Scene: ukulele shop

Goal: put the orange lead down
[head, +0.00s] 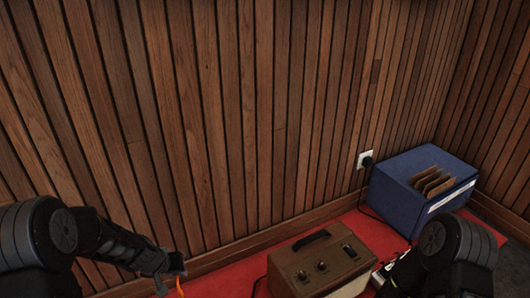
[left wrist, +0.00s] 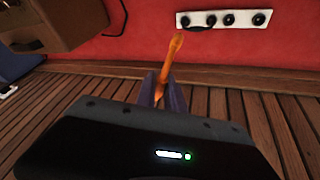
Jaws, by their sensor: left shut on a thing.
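The orange lead (head: 179,288) shows as a short orange piece below my left gripper (head: 174,274), at the lower left of the head view. In the left wrist view the orange lead (left wrist: 171,58) is a thin piece between the fingertips of my left gripper (left wrist: 164,92), which is shut on it. Its free end points towards a white strip with several dark round sockets (left wrist: 225,19) on the red surface.
A brown amplifier (head: 305,281) stands on the red surface (head: 225,283). A blue box with brown cards (head: 400,190) stands at the right. A black plug sits in a white wall socket (head: 362,158). The slatted wooden wall (head: 220,110) closes off the back.

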